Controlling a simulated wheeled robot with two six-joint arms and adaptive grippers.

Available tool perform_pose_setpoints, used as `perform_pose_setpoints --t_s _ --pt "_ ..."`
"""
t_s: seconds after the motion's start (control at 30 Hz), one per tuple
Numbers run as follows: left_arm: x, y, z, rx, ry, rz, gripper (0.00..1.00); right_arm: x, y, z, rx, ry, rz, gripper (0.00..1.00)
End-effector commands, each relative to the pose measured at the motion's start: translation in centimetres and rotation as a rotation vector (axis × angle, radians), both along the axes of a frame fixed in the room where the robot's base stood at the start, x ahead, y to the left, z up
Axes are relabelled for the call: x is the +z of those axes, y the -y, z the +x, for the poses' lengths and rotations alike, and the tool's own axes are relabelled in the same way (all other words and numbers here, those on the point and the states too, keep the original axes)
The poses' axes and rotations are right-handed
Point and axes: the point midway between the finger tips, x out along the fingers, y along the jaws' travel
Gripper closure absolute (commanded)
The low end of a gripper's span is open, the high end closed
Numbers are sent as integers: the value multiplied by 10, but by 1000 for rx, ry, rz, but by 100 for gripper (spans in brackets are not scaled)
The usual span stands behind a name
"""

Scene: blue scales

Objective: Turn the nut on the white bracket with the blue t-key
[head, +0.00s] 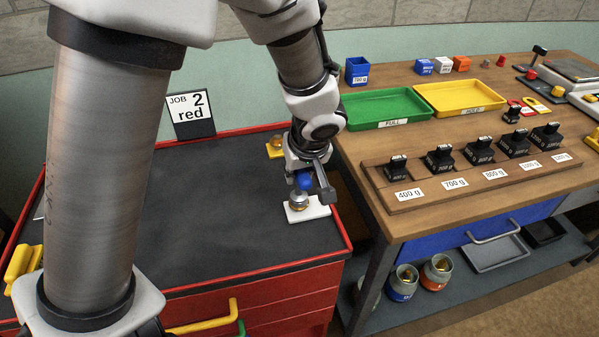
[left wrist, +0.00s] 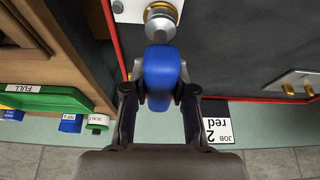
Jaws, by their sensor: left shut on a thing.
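The white bracket (head: 318,210) lies on the dark top of the red cart, near its right edge. In the left wrist view the white bracket (left wrist: 130,10) is partly cut off at the top. My left gripper (head: 306,178) is just above it, shut on the blue t-key (left wrist: 160,78). The blue t-key (head: 304,183) is between its fingers, with its metal end (head: 299,201) down over the nut's place on the bracket. A gold rim shows round that end; the nut itself is mostly hidden, and I cannot tell how far the key sits on it. My right gripper is not in view.
A yellow bracket (head: 274,152) is behind my left gripper. Another pale bracket (left wrist: 290,84) shows in the left wrist view. A job card (head: 191,113) stands at the back. The wooden bench (head: 350,150) on the right holds trays and weights. The cart's middle is clear.

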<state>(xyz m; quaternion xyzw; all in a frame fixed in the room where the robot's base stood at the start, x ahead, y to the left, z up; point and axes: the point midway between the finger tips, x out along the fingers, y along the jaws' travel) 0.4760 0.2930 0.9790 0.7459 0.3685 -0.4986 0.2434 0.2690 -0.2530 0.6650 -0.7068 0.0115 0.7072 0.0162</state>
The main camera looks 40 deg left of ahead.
Motion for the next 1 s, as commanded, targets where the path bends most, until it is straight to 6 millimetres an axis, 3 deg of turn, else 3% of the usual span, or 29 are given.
perform_pose_setpoints --t_s 0.4,0.77,1.0 --pt "-2 0 0 -132 2 -2 100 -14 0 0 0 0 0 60" --pt "0 0 -1 -160 -1 0 100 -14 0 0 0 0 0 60" --pt "-2 -1 -1 -287 2 -3 100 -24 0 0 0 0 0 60"
